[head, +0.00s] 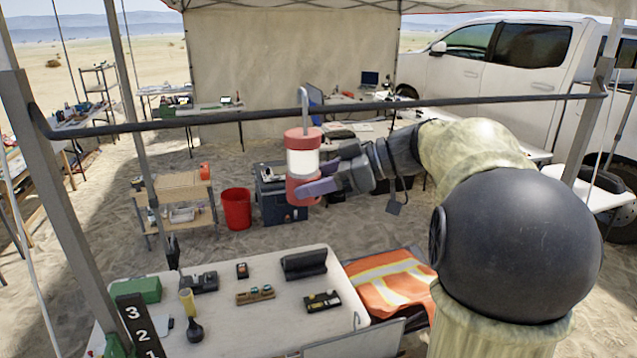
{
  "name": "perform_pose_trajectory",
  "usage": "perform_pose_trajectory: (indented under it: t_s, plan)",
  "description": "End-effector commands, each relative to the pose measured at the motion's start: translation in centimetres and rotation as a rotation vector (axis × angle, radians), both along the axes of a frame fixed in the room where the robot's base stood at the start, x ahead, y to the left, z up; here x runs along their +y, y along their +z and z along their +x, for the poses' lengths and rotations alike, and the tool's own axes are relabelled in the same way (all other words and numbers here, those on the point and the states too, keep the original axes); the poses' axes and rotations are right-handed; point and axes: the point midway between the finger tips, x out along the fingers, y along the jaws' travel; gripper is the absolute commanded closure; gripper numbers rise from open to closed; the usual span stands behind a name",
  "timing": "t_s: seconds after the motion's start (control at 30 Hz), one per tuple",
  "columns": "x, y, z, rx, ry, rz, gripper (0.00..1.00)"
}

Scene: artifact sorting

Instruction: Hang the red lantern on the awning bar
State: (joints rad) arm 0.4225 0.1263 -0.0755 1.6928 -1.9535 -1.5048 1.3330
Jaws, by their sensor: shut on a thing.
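The red lantern (303,162) has red ends, a pale middle and a grey hook (304,106) on top. It is upright in the air near the middle of the head view. My gripper (318,186) is shut on the lantern's lower red part from the right. The awning bar (420,106) is a dark horizontal bar running between the tent posts. The lantern's hook overlaps the bar in the picture, with its top above the bar. I cannot tell whether the hook touches the bar or is in front of or behind it.
A white table (235,318) with several tools stands below the bar. An orange vest (385,280) lies at its right. Behind are a red bucket (236,208), a dark blue box (275,205) and a small shelf (175,200). Grey posts (50,190) stand at the sides.

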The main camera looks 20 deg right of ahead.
Motion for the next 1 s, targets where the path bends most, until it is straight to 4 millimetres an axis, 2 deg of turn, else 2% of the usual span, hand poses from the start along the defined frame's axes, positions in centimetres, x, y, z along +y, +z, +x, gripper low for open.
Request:
perform_pose_trajectory:
  t_s: [0.77,1.0]
  plan:
    - [0.1,0.1,5.0,-0.001,0.000,0.000,0.74]
    - [0.1,-1.6,5.1,0.000,0.001,0.002,0.74]
